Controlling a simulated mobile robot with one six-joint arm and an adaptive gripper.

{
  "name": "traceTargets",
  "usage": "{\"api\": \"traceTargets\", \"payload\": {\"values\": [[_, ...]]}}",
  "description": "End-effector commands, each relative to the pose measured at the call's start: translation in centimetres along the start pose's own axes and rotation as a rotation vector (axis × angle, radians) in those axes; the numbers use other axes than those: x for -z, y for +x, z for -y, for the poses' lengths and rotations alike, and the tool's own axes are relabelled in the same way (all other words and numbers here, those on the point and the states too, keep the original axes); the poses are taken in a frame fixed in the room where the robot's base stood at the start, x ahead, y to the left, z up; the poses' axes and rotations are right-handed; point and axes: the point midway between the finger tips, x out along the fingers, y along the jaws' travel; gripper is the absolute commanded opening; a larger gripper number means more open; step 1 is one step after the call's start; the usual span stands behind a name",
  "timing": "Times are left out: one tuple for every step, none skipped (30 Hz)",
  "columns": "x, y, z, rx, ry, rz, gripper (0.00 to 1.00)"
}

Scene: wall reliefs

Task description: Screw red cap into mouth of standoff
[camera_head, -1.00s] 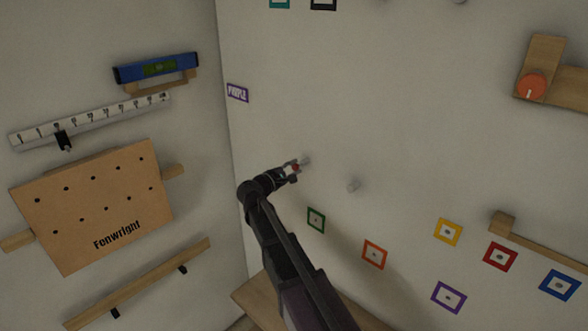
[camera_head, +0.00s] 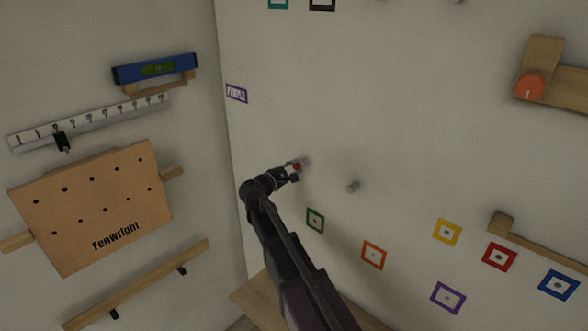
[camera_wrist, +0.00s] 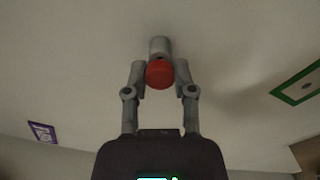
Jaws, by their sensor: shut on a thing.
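The red cap (camera_wrist: 159,75) is between the fingertips of my gripper (camera_wrist: 159,82) in the wrist view, and the fingers are shut on it. The grey standoff (camera_wrist: 159,47) sticks out from the wall directly beyond the cap and appears in line with it. From this view I cannot tell whether the cap touches the standoff's mouth or sits in it. In the head view my gripper (camera_head: 294,170) holds the cap (camera_head: 296,167) at the standoff (camera_head: 306,161), partly hiding it.
Another grey standoff (camera_head: 352,186) juts from the wall to the right. Coloured square frames, such as the green one (camera_head: 315,220), are on the wall below. A purple label (camera_head: 236,93) is up left. A pegboard (camera_head: 95,205) hangs on the left wall.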

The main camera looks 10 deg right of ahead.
Motion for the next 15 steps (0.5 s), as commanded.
{"api": "traceTargets", "payload": {"values": [[0.01,0.11,-0.01,0.0,0.0,0.0,0.09],[0.01,0.16,-0.01,0.0,0.0,0.0,0.09],[0.01,0.23,-0.01,0.0,0.0,0.0,0.09],[0.01,0.28,-0.01,0.0,0.0,0.0,0.09],[0.01,0.33,-0.01,0.0,0.0,0.0,0.09],[0.01,0.39,-0.01,0.0,0.0,0.0,0.09],[0.01,0.43,-0.01,0.0,0.0,0.0,0.09],[0.01,0.46,-0.01,0.0,0.0,0.0,0.09],[0.01,0.5,-0.01,0.0,0.0,0.0,0.09],[0.01,0.53,-0.01,0.0,0.0,0.0,0.09],[0.01,0.54,-0.01,0.0,0.0,0.0,0.09],[0.01,0.56,-0.02,0.0,0.0,0.0,0.09],[0.01,0.57,-0.02,-0.001,0.0,0.0,0.09],[0.01,0.57,-0.03,-0.001,0.0,0.0,0.09],[0.01,0.57,-0.03,-0.001,0.0,0.0,0.4]]}}
